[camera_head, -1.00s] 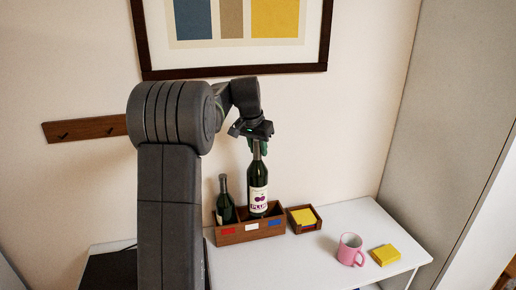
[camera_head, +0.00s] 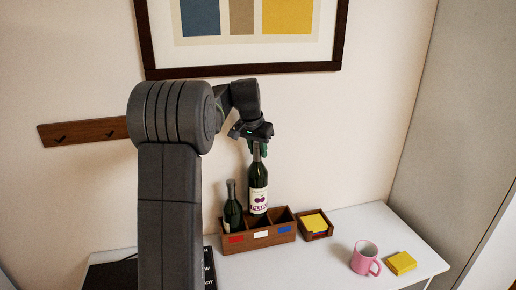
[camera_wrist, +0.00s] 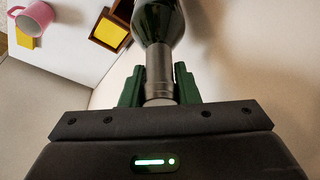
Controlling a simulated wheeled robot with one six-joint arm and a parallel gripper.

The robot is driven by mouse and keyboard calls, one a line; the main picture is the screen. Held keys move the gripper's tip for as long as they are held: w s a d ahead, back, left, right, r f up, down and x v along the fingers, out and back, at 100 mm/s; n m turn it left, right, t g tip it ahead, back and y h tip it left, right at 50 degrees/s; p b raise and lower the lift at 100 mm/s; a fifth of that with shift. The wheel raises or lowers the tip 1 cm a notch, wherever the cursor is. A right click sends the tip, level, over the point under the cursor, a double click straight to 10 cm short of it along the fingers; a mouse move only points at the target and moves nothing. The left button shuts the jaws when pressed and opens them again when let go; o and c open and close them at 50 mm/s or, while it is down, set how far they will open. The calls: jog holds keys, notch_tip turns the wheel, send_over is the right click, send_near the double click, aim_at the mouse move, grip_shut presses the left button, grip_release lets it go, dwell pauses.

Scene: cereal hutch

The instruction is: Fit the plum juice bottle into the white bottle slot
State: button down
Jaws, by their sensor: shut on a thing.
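The plum juice bottle (camera_head: 258,184) is dark green with a white PLUM label and hangs upright. My gripper (camera_head: 256,146) is shut on its neck from above. The wrist view shows the green fingers (camera_wrist: 159,88) on either side of the grey neck and the dark bottle body (camera_wrist: 158,20) beyond. The wooden bottle rack (camera_head: 266,242) has red, white and blue tags on its front. The bottle's lower end is over the middle compartment, behind the white tag (camera_head: 261,234). I cannot tell how far its base is inside.
Another dark bottle (camera_head: 232,212) stands in the red-tagged compartment, close to the left. The blue-tagged compartment looks empty. A small wooden tray with yellow notes (camera_head: 314,222), a pink mug (camera_head: 364,260) and a yellow block (camera_head: 401,263) are to the right on the white table (camera_head: 327,264).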

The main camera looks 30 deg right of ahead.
aim_at(258, 161)
jog(key=shift+f+b, duration=1.25)
jog(key=shift+f, duration=0.25)
jog(key=shift+f+b, duration=0.35)
jog(key=shift+f, duration=0.4)
jog(key=shift+f+b, duration=2.5)
jog(key=shift+f, duration=2)
jog(key=c, duration=1)
grip_release()
jog(key=shift+r, duration=0.1)
jog(key=shift+f, duration=0.2)
jog(key=v, duration=1.4)
jog(key=shift+b, duration=0.35)
